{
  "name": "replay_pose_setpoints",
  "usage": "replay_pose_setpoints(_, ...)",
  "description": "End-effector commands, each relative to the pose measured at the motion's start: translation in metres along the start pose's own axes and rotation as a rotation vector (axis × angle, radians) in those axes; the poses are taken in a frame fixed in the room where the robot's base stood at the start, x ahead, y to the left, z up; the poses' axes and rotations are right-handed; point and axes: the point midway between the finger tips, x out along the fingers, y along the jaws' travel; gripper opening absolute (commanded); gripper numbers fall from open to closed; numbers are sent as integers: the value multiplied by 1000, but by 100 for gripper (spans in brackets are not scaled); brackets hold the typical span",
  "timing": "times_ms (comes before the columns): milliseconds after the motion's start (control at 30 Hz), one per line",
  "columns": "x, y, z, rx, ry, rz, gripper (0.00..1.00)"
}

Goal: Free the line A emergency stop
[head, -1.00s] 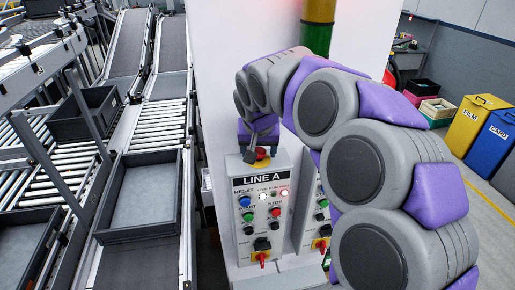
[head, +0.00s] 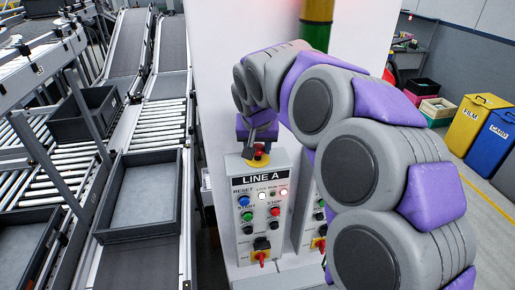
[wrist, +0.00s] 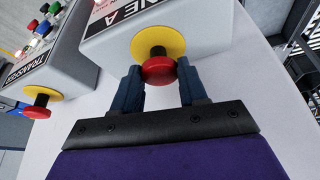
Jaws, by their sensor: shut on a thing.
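The line A emergency stop is a red mushroom button (head: 260,150) on a yellow collar (head: 256,161), on top of the grey LINE A control box (head: 277,235). My gripper (head: 260,143) comes down on it from above. In the wrist view the red head (wrist: 158,70) sits between the two dark blue fingers of my gripper (wrist: 160,88), with the yellow collar (wrist: 158,38) beyond it. The gripper is shut on the red head. I cannot tell whether the button is pressed in or turned.
A second box (wrist: 52,62), labelled TRANSFER, has its own red stop button (wrist: 37,108), close to the left in the wrist view. A white cabinet (head: 235,60) stands behind. Roller conveyors with grey trays (head: 140,230) run at left. Yellow (head: 475,120) and blue bins stand at right.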

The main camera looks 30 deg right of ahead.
Motion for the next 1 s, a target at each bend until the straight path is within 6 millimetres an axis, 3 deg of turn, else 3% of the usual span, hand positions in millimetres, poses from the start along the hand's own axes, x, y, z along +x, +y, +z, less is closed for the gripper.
replay_pose_setpoints(300,-8,0,-5,0,13,-3,12)
replay_pose_setpoints(333,-8,0,-5,0,13,-3,45)
replay_pose_setpoints(567,-8,0,-4,-1,9,-2,67)
replay_pose_setpoints(867,-9,0,-3,-1,8,-1,68)
replay_pose_setpoints(1000,-22,0,-3,-1,9,-1,68)
